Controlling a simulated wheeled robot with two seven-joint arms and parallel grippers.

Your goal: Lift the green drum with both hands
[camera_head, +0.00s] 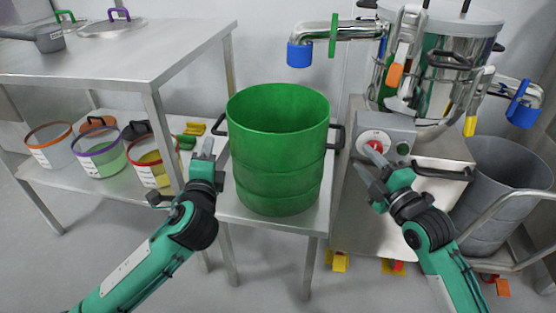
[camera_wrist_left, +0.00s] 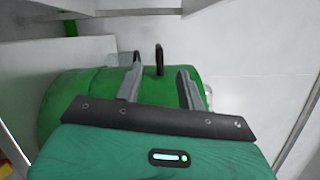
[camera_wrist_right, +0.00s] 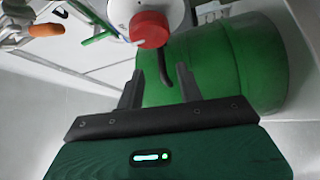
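The open-topped green drum (camera_head: 278,150) stands upright on a small steel table, with a black handle on its left (camera_head: 219,125) and another on its right (camera_head: 338,138). My left gripper (camera_head: 208,149) is open just in front of the left handle; in the left wrist view that handle (camera_wrist_left: 159,58) shows beyond the gap between the fingers. My right gripper (camera_head: 372,158) is open to the right of the right handle; in the right wrist view that handle (camera_wrist_right: 164,66) shows between the finger lines. Both grippers look empty and apart from the handles.
A steel machine with a red button (camera_head: 376,147) stands close on the right, near my right gripper. A steel table (camera_head: 110,60) with a lower shelf of labelled tubs is on the left. A grey bin (camera_head: 500,180) stands at far right.

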